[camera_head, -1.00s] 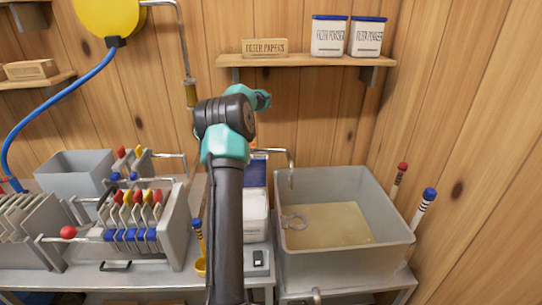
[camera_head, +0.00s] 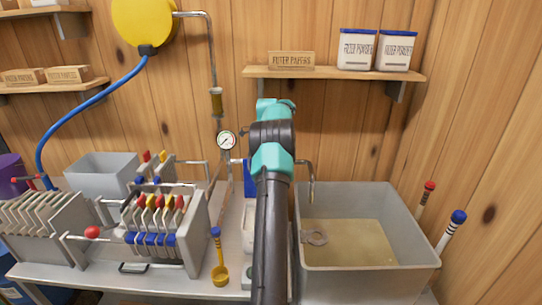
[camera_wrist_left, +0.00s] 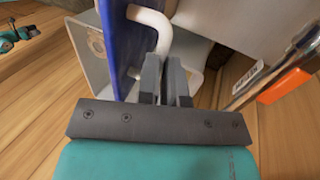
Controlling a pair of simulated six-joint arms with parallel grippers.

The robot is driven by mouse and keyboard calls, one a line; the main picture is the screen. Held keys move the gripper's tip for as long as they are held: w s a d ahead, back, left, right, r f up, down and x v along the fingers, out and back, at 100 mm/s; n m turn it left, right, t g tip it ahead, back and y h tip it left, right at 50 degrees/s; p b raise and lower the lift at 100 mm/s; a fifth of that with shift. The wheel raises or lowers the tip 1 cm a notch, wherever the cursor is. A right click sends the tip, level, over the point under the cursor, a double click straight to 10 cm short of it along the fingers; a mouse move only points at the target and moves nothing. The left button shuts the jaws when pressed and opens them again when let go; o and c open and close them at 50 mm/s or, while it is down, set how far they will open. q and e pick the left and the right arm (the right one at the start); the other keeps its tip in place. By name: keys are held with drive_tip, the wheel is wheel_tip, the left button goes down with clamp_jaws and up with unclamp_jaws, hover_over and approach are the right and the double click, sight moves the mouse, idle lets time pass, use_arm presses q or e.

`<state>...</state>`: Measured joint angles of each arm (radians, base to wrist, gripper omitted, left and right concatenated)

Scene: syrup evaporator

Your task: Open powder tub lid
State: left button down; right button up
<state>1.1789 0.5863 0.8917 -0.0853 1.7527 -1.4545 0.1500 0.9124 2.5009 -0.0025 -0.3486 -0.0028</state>
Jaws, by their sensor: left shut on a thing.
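The blue lid (camera_wrist_left: 124,45) stands steeply tilted in the left wrist view, with a white looped handle (camera_wrist_left: 158,28) on its face. My left gripper (camera_wrist_left: 165,75) is shut on this handle. In the head view a strip of the blue lid (camera_head: 249,178) shows upright beside my arm, and part of the white powder tub (camera_head: 249,226) shows below it. My arm hides most of the tub and the gripper there. My right gripper is not in view.
A grey tank (camera_head: 395,284) with tan contents stands close on the right. A yellow scoop (camera_head: 220,274) and a filter press (camera_head: 165,235) are on the left. A pressure gauge (camera_head: 226,140) and pipe rise behind. Two closed powder tubs (camera_head: 357,52) sit on the shelf (camera_head: 330,73).

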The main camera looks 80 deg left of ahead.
use_arm(q)
drive_tip(key=f, duration=0.3)
drive_tip(key=shift+d+h, duration=0.3)
drive_tip(key=c, duration=1.5)
unclamp_jaws()
drive_tip(key=shift+s, duration=0.1)
drive_tip(key=shift+o, duration=0.8)
drive_tip(key=shift+s+a+f, duration=0.15)
drive_tip(key=shift+a+f, duration=0.1)
drive_tip(key=shift+a, duration=0.05)
drive_tip(key=shift+o, duration=0.9)
drive_tip(key=shift+d+r, duration=0.15)
drive_tip(key=shift+r, duration=0.3)
drive_tip(key=s+d+r, duration=0.1)
drive_tip(key=d+r, duration=0.1)
drive_tip(key=d, duration=0.6)
drive_tip(key=s+d+r, duration=0.2)
drive_tip(key=d, duration=0.5)
drive_tip(key=shift+d+r, duration=0.3)
drive_tip(key=shift+d, duration=0.05)
